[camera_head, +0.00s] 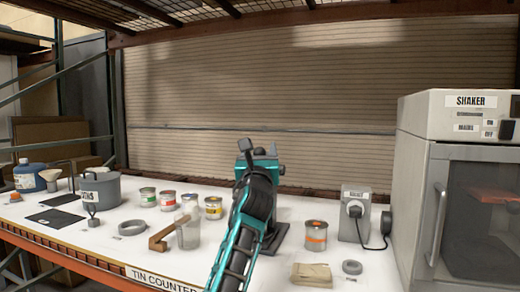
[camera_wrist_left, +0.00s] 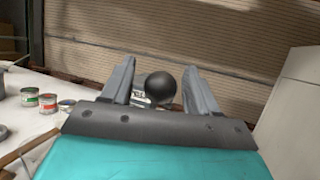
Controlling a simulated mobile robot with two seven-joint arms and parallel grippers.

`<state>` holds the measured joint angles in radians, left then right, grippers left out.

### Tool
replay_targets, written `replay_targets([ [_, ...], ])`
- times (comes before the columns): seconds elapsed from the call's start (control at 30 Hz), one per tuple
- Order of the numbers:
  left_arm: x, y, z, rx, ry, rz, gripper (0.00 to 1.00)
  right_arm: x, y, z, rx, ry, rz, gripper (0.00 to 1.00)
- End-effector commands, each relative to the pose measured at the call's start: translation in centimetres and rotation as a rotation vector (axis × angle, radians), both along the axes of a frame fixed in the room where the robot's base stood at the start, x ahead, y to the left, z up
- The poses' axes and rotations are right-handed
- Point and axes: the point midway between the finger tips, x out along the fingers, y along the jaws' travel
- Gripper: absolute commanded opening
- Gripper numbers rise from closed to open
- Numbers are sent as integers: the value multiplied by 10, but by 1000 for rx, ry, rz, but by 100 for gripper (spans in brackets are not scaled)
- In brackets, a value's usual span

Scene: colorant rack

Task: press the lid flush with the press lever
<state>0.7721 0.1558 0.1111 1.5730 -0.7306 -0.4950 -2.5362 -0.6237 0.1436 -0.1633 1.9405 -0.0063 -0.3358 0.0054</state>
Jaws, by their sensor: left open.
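The press lever's round black knob (camera_wrist_left: 161,87) shows in the left wrist view between the fingers of my left gripper (camera_wrist_left: 160,66). The fingers are open and stand apart on either side of it; I cannot tell how deep the knob sits between them. In the head view my left gripper (camera_head: 259,152) is above the counter, and my teal arm hides most of the press. Part of its dark base (camera_head: 277,238) shows beside the arm. I cannot make out the lid or any tin under the press. My right gripper is not in view.
An orange-labelled tin (camera_head: 316,236) stands right of the press, with a grey outlet box (camera_head: 355,213) and the shaker (camera_head: 455,190) beyond. A clear cup (camera_head: 188,235) and wooden piece (camera_head: 160,238) are left of my arm. Several tins line the counter's back. A folded cloth (camera_head: 312,275) lies in front.

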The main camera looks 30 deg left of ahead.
Motion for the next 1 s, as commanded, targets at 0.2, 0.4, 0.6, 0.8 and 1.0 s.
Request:
replay_targets([
  [0.2, 11, 6, 5, 0, 1, -1, 59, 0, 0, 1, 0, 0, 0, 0],
  [0.4, 12, 6, 5, 0, 0, -1, 59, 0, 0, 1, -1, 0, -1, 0],
  [0.6, 11, 6, 5, 0, 0, -1, 49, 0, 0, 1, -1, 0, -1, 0],
  [0.8, 11, 6, 5, 0, 0, -1, 30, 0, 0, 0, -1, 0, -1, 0],
  [1.0, 11, 6, 5, 0, 0, -1, 11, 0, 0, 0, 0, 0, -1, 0],
])
